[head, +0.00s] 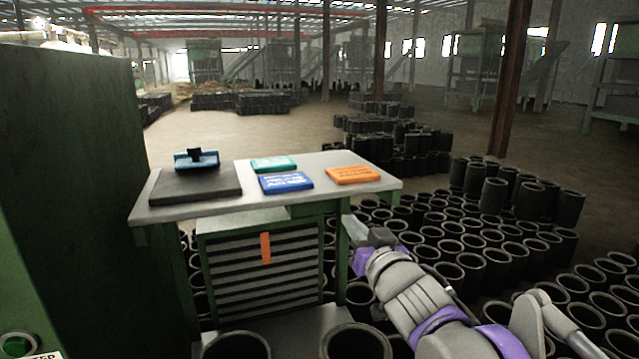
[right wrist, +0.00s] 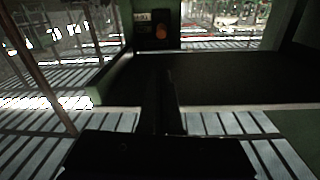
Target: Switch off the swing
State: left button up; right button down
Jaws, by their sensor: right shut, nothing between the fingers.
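No thing here is plainly recognisable as the swing or its switch. A green push button (head: 16,344) sits on the green machine (head: 70,190) at the lower left of the head view, beside a partly cut-off white label. In the right wrist view an orange round spot (right wrist: 160,32) shows on a dark upright box, with a small pale label beside it; what it is I cannot tell. My right gripper (head: 352,228) is shut and empty, at the bench's right front side, apart from the button. Its dark fingers show in the right wrist view (right wrist: 163,105). My left gripper is out of view.
A bench (head: 222,213) carries a dark pad (head: 180,188) with a blue-and-black device (head: 196,159), and green (head: 273,164), blue (head: 286,183) and orange (head: 353,175) blocks. A slatted cabinet (head: 262,285) stands under it. Many black sleeves (head: 476,262) crowd the floor at right.

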jog(key=p+x, duration=0.1)
jog(key=x, duration=1.9)
jog(key=shift+d+p, duration=0.1)
jog(key=shift+p, duration=0.2)
jog(key=shift+s+f, duration=0.1)
jog(key=shift+f, duration=0.05)
jog(key=shift+s+d+f+t+y+b, duration=0.15)
jog(key=shift+f+t+y+b, duration=0.1)
jog(key=shift+f+t, duration=0.6)
jog(key=shift+s+a+f+t+y+b, duration=0.15)
jog(key=shift+f+t, duration=0.3)
jog(key=shift+t, duration=0.85)
jog(key=shift+s+d+f+t+y+b, duration=0.25)
jog(key=shift+f+t, duration=0.4)
jog(key=shift+t, duration=0.4)
jog(key=v, duration=0.7)
jog(key=shift+s+b, duration=0.2)
jog(key=shift+b, duration=0.25)
jog(key=shift+f, duration=0.2)
